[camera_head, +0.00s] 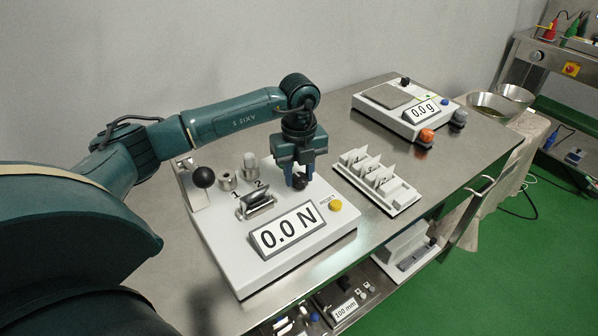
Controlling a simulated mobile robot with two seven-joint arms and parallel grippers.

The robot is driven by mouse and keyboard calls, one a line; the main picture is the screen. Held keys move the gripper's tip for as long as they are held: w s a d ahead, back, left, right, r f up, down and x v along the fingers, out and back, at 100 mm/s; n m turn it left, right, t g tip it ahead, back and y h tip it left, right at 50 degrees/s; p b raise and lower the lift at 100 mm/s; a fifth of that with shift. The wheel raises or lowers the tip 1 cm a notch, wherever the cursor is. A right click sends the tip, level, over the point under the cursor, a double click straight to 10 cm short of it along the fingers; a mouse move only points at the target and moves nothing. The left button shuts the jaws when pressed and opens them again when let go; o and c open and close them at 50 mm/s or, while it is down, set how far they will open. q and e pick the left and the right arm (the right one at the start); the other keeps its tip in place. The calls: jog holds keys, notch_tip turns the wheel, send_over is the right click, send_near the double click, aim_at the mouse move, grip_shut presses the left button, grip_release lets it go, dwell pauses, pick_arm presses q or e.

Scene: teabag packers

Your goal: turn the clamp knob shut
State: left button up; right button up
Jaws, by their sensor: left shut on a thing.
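A white tester (220,240) stands on the steel table, with a display reading 0.0 N (287,230). My left gripper (300,180) points down over the tester's back right part. Its fingers are shut on a small black knob (300,182), which I take to be the clamp knob; the fingers partly hide it. A metal clamp (257,204) sits left of the knob, behind the display. A lever with a black ball (203,177) stands at the tester's left end. My right gripper is not in view.
A yellow reset button (335,205) is right of the gripper. A white rack (376,186) with upright packets stands to the right. A scale reading 0.0 g (400,112) is at the back right. Metal cylinders (227,180) stand near the lever.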

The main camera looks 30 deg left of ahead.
pick_arm(q)
jog(key=shift+m, duration=0.3)
jog(key=m, duration=0.4)
jog(key=shift+b, duration=0.4)
jog(key=m, duration=0.5)
jog(key=shift+b, duration=0.35)
jog(key=m+b, duration=0.1)
jog(key=m, duration=0.4)
jog(key=shift+d, duration=0.1)
jog(key=m, duration=0.2)
jog(key=shift+m, duration=0.3)
jog(key=shift+m+b, duration=0.3)
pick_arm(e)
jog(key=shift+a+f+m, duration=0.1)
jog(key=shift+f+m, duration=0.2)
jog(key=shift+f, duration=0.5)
